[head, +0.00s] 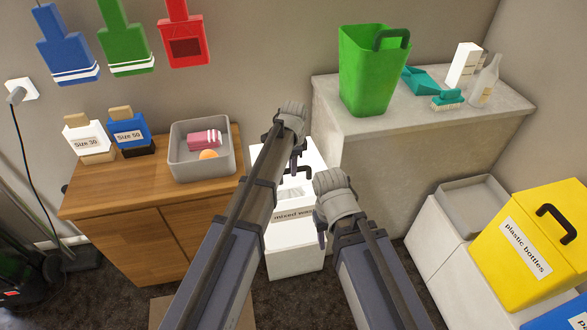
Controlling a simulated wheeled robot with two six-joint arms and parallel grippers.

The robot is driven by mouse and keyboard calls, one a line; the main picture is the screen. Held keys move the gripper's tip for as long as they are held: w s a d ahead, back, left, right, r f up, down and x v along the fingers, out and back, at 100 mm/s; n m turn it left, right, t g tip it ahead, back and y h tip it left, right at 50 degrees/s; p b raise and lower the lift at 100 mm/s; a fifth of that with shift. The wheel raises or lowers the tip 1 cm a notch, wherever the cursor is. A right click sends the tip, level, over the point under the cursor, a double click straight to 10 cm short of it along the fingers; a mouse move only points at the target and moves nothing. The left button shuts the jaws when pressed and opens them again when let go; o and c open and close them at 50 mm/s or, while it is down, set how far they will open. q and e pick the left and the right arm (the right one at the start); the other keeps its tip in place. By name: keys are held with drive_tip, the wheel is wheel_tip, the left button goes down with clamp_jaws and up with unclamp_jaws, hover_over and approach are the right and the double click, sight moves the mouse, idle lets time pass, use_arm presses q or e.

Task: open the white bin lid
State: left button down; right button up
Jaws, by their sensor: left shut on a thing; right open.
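The white bin (296,256) stands on the floor between the wooden cabinet and the grey counter. A partly covered label on its front reads "mixed was…". Its white top (316,158) shows behind my arms, with a dark handle (305,171) on it. My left gripper (295,168) points down at the top and is shut on the handle; my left arm hides much of the grip. My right gripper (321,238) is open, low in front of the bin's right side, and apart from the handle. I cannot tell how far the lid is raised.
The wooden cabinet (110,205) at left carries a grey tray (175,173). The grey counter (420,140) at right carries a green bin (362,75). A yellow bin (545,220) labelled "plastic bottles" stands at lower right. Both counters closely flank the white bin.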

use_arm(q)
drive_tip(key=w+a+r+p, duration=0.2)
drive_tip(key=w+r+p, duration=0.5)
drive_tip(key=r, duration=0.3)
drive_tip(key=shift+w+a+p, duration=0.3)
drive_tip(key=shift+a+p, duration=0.05)
drive_tip(key=shift+p, duration=0.4)
drive_tip(key=shift+r, duration=0.1)
drive_tip(key=c, duration=1.1)
unclamp_jaws()
drive_tip(key=o, duration=0.3)
drive_tip(key=shift+w+f, duration=0.15)
drive_tip(key=shift+f, duration=0.1)
drive_tip(key=shift+o, duration=0.6)
drive_tip(key=shift+s+d+r, duration=0.1)
drive_tip(key=shift+s, duration=0.1)
drive_tip(key=shift+r, duration=0.1)
